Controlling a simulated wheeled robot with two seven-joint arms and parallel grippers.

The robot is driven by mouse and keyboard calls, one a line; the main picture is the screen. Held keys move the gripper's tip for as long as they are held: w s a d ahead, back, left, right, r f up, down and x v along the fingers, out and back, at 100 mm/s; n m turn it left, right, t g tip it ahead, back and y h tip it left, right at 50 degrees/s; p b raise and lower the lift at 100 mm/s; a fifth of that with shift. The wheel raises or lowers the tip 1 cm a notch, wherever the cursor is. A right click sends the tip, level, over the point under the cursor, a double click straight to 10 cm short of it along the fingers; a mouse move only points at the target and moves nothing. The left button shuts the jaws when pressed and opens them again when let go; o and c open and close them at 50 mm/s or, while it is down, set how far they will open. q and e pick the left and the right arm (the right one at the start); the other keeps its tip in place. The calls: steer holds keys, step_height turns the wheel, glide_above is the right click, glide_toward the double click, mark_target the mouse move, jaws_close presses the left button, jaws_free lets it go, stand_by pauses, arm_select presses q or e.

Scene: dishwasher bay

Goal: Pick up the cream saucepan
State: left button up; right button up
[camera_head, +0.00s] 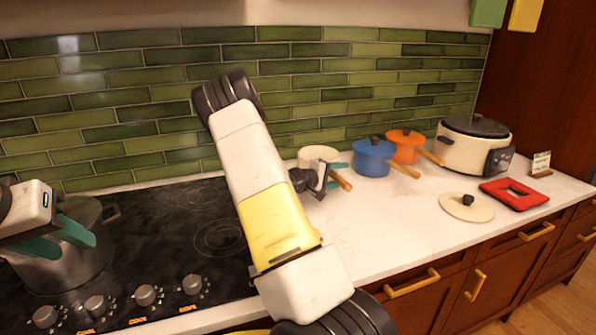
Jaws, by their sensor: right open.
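The cream saucepan (317,154) stands upright on the white counter near the tiled wall, just right of the stove. Its wooden handle (343,181) points toward the front right. My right gripper (332,177) is open at the saucepan, with its teal fingers around the near part of the handle. Whether they touch it I cannot tell. The gripper hides part of the saucepan's front. My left gripper (62,240) is at the far left, its teal fingers apart, in front of a grey metal pot (75,270) on the stove.
A blue saucepan (372,160) and an orange saucepan (404,148) stand close to the right. Beyond is a white cooker (470,150). The counter's front middle is clear.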

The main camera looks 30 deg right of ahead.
steer(key=shift+d, duration=0.1)
jaws_close()
steer(key=shift+r, duration=0.1)
stand_by(1.2)
